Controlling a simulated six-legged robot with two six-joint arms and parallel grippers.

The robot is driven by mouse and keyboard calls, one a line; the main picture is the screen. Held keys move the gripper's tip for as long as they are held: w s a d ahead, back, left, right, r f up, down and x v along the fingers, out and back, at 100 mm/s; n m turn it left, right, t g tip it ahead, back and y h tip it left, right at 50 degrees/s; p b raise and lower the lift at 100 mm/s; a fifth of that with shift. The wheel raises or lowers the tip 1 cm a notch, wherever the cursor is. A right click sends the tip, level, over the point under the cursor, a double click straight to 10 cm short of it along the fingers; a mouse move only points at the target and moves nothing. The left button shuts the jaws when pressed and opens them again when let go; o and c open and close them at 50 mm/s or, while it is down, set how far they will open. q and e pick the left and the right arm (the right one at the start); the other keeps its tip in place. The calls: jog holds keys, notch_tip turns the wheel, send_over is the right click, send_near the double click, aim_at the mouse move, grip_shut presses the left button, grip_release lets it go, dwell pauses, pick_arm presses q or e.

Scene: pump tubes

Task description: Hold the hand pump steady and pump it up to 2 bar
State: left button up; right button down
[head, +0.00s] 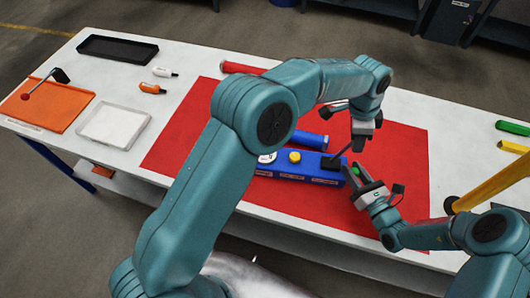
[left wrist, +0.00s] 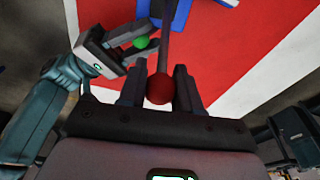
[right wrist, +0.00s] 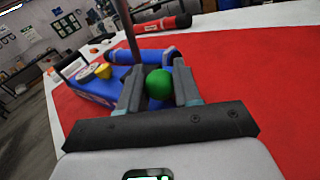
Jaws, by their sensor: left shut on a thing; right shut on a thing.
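The hand pump is a long blue body (head: 300,172) on the red mat, with a white gauge (head: 267,158) and a yellow knob (head: 295,157); the dial is too small to read. My left gripper (head: 356,142) is shut on the red ball (left wrist: 160,88) at the end of the dark pump lever (left wrist: 166,40). The lever slants up from the pump's right end. My right gripper (head: 356,173) is shut on a green ball (right wrist: 159,84) beside that same end, low and just under my left gripper. My left arm crosses in front of part of the mat.
A blue cylinder (head: 310,140) lies just behind the pump and a red one (head: 240,68) at the mat's back edge. Trays and small bottles (head: 152,88) are on the left of the white table. Green and yellow tubes (head: 490,185) are at the right. The red mat (head: 190,140) is otherwise mostly clear.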

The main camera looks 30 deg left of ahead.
pick_arm(q)
jog(key=shift+a+r, duration=0.1)
jog(key=shift+r, duration=0.1)
jog(key=shift+s+a+r+t+h, duration=0.1)
jog(key=shift+a+r+t+h, duration=0.05)
jog(key=shift+a+h, duration=0.3)
jog(key=shift+s+a+r+t+h, duration=0.1)
jog(key=shift+a+r+t+h, duration=0.05)
jog(key=shift+a+h, duration=0.3)
pick_arm(e)
jog(key=shift+s+f, duration=0.1)
pick_arm(q)
jog(key=shift+d, duration=0.1)
